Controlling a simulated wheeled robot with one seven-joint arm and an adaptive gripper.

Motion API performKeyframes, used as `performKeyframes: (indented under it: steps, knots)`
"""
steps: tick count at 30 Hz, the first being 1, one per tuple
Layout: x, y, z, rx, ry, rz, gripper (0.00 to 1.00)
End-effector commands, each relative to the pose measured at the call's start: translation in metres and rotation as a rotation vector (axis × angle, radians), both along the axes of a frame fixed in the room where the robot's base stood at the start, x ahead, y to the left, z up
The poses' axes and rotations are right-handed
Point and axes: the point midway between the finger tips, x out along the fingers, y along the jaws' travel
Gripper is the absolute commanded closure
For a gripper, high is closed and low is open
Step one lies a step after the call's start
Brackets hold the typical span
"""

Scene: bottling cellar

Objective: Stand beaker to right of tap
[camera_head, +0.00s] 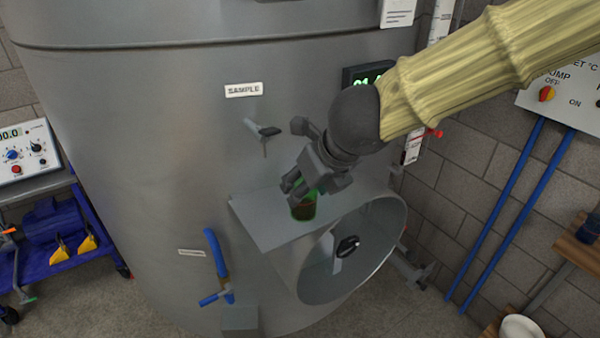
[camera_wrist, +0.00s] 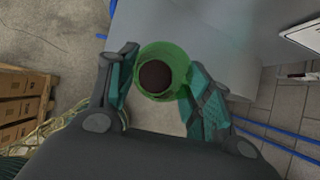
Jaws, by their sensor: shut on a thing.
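A green see-through beaker (camera_head: 303,208) with dark brown contents is upright at the flat grey shelf on the tank, below and to the right of the sample tap (camera_head: 263,131). My gripper (camera_head: 296,188) reaches down from the upper right and is shut on the beaker. In the wrist view the beaker (camera_wrist: 163,70) sits between the two fingers, its round rim facing the camera. The head view does not show clearly whether the beaker's base touches the shelf. The tap's thin spout points down, apart from the beaker.
The grey shelf (camera_head: 262,221) sticks out from the tank (camera_head: 130,130) above a round manway (camera_head: 350,250). A blue-handled valve (camera_head: 217,265) is lower left. A blue cart (camera_head: 55,235) stands at the left, and blue pipes (camera_head: 510,215) run along the right wall.

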Motion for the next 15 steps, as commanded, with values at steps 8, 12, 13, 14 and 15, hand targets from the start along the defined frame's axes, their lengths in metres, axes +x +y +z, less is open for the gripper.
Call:
performKeyframes:
  steps: [8, 12, 13, 14, 15]
  knots:
    - [0.057, -0.007, -0.001, -0.001, 0.002, 0.0, 0.79]
    - [0.086, -0.01, -0.003, 0.001, 0.002, 0.0, 0.79]
    - [0.091, -0.011, -0.005, 0.0, 0.002, 0.0, 0.79]
    - [0.097, -0.012, -0.005, 0.001, 0.002, 0.0, 0.79]
    - [0.103, -0.012, -0.006, 0.0, 0.001, 0.001, 0.79]
